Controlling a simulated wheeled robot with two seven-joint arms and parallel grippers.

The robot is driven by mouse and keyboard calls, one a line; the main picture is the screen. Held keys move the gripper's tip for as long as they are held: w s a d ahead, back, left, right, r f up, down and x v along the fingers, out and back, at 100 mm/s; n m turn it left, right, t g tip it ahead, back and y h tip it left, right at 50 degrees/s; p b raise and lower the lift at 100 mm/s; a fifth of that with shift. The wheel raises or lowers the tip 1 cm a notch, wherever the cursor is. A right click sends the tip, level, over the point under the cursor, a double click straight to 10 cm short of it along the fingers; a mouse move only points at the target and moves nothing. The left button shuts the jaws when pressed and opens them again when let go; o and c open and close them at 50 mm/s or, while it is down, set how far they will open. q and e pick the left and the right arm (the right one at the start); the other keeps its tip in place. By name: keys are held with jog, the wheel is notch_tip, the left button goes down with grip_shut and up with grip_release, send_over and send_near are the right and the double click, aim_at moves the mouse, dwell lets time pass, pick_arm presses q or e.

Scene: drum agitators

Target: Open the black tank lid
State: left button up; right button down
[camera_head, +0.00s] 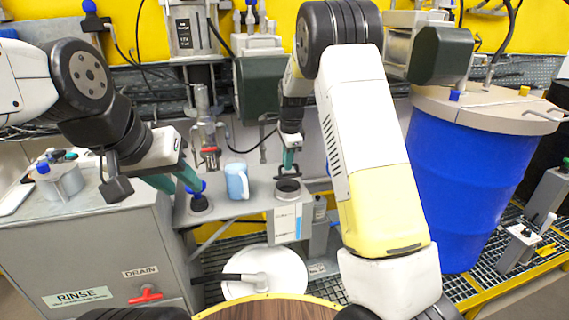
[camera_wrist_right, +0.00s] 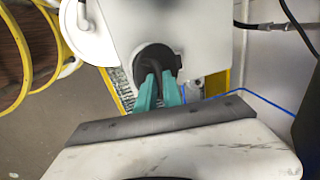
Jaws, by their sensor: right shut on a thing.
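The small tank is a pale grey box (camera_head: 287,222) with a round black top (camera_head: 288,188), at the front of the bench in the head view. My right gripper (camera_head: 289,165) points down just above this top. In the right wrist view, the teal fingers (camera_wrist_right: 158,88) of the right gripper close on a dark part of the round black lid (camera_wrist_right: 152,57). I cannot tell whether the lid is seated or raised. My left gripper (camera_head: 180,184) has its teal fingers apart, close to a small blue and black knob (camera_head: 199,201). I see nothing between them.
A light blue mug (camera_head: 236,181) stands between my grippers. A steel stand with a red part (camera_head: 209,152) is behind it. A large blue drum (camera_head: 460,190) stands at right, and a grey RINSE cabinet (camera_head: 100,250) at left. A white round lid (camera_head: 268,271) is below the bench.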

jog(key=shift+w+a+r, duration=0.15)
jog(key=shift+w+r, duration=0.05)
jog(key=shift+w, duration=0.4)
jog(key=shift+w+a+r, duration=0.1)
jog(key=shift+w+r, duration=0.05)
jog(key=shift+w, duration=0.4)
jog(key=c, duration=1.5)
grip_release()
jog(key=shift+w, duration=0.1)
jog(key=shift+r, duration=0.1)
jog(key=v, duration=0.7)
jog(key=shift+r, duration=0.35)
